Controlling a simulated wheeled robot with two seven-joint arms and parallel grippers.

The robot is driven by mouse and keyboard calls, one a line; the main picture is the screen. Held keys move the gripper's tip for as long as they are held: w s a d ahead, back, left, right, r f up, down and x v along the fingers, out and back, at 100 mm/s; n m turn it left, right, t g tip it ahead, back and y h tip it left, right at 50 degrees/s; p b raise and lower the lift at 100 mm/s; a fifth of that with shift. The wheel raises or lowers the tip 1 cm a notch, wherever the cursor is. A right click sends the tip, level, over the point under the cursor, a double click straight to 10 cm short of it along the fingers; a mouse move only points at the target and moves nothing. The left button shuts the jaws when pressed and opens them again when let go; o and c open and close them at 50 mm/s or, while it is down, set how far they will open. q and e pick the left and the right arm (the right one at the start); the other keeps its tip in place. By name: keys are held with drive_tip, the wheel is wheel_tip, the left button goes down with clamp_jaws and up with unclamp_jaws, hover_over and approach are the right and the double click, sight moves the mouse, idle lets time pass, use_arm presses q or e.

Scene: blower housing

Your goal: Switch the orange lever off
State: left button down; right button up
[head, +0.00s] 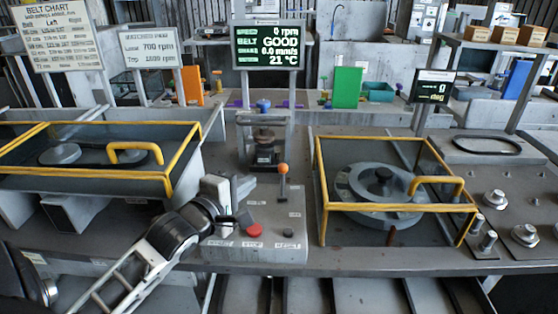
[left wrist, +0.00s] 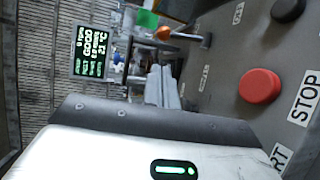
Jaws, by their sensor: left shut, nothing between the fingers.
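The orange lever (head: 283,170) stands on the grey control box (head: 290,250) in the middle of the bench, its knob at the top of a thin upright stem. It also shows in the left wrist view (left wrist: 165,33), with an OFF label nearby. My left gripper (head: 243,216) is just left of the lever and lower than its knob, apart from it, over the box near the red stop button (head: 254,230). Its fingers (left wrist: 162,88) are shut and empty in the left wrist view. The red button (left wrist: 260,86) lies to their right there. My right gripper is not seen.
Yellow-framed guards stand left (head: 90,174) and right (head: 400,207) of the box. A black button (head: 288,232) sits right of the red one. A small press-like stand (head: 264,145) is behind the lever. The screen (head: 268,47) reads 0 rpm, belt GOOD.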

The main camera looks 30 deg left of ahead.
sight(283, 182)
use_arm(q)
drive_tip(key=shift+s, duration=0.15)
drive_tip(key=w, duration=0.3)
drive_tip(key=w+f, duration=0.1)
drive_tip(key=w, duration=0.1)
drive_tip(key=w+p, duration=0.1)
drive_tip(key=w, duration=0.2)
drive_tip(key=shift+w+a+f, duration=0.15)
drive_tip(key=shift+w+a, duration=0.15)
drive_tip(key=shift+w+a+f, duration=0.1)
drive_tip(key=shift+w+f, duration=0.05)
drive_tip(key=shift+w, duration=0.55)
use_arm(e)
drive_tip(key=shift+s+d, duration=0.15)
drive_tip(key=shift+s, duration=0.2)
